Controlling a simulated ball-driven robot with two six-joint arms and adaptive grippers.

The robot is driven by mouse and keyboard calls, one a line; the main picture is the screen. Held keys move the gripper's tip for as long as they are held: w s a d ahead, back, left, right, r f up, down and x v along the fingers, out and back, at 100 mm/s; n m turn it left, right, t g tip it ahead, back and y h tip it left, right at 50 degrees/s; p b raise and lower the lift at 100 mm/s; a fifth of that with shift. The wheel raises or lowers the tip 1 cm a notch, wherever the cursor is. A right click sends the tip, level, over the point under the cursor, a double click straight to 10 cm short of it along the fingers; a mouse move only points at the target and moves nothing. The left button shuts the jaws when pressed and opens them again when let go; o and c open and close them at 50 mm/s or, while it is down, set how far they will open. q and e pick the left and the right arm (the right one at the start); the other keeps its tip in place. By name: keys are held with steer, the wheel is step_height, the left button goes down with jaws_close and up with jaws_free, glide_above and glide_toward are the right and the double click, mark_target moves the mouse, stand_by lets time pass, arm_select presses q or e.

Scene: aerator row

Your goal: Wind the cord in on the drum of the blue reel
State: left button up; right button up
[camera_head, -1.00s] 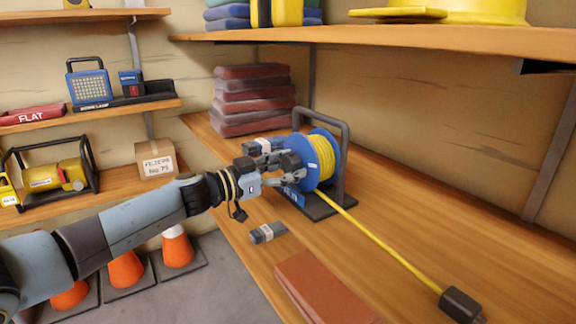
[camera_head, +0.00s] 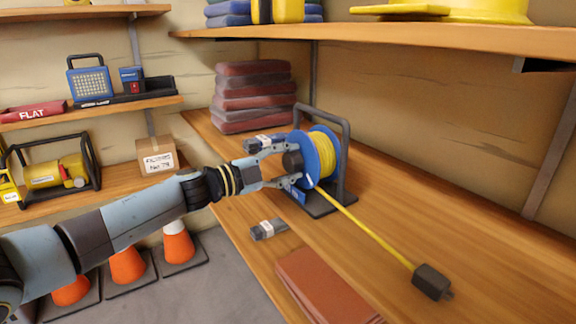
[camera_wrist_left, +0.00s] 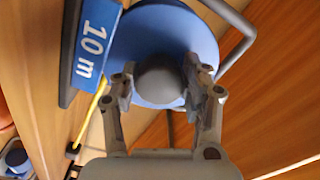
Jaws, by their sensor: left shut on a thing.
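The blue reel (camera_head: 312,147) stands on a dark base with a grey tube frame on the wooden bench. Yellow cord (camera_head: 325,153) is wound on its drum. A straight length of cord runs forward right along the bench to a black end block (camera_head: 432,282). My left gripper (camera_head: 290,164) is shut on the dark round knob (camera_head: 293,160) on the near face of the reel. The left wrist view shows the knob (camera_wrist_left: 160,78) between the two fingers, in front of the blue disc (camera_wrist_left: 165,30). My right gripper is in neither view.
A small grey block with a pale band (camera_head: 268,230) and a red-brown slab (camera_head: 325,292) lie on the bench in front. Folded red-brown cloths (camera_head: 252,95) are stacked behind left. An upper shelf (camera_head: 400,43) overhangs. The bench right of the cord is clear.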

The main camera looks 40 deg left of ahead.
arm_select(q)
steer(key=m+b, duration=0.1)
steer(key=m, duration=0.2)
steer(key=shift+f+m, duration=0.1)
steer(key=shift+m, duration=0.3)
steer(key=m+b, duration=0.1)
steer(key=m, duration=0.2)
steer(key=shift+m, duration=0.3)
steer(key=m+b, duration=0.3)
steer(key=m, duration=0.3)
steer(key=shift+s, duration=0.1)
steer(key=shift+d+m+b, duration=0.1)
steer(key=shift+m+b, duration=0.45)
steer(key=shift+m, duration=0.65)
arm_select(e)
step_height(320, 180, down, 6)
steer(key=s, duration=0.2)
arm_select(q)
steer(key=shift+r, duration=0.2)
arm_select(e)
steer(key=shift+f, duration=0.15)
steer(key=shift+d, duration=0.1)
arm_select(q)
steer(key=o, duration=1.2)
steer(key=shift+r, duration=0.1)
steer(key=shift+c, duration=0.2)
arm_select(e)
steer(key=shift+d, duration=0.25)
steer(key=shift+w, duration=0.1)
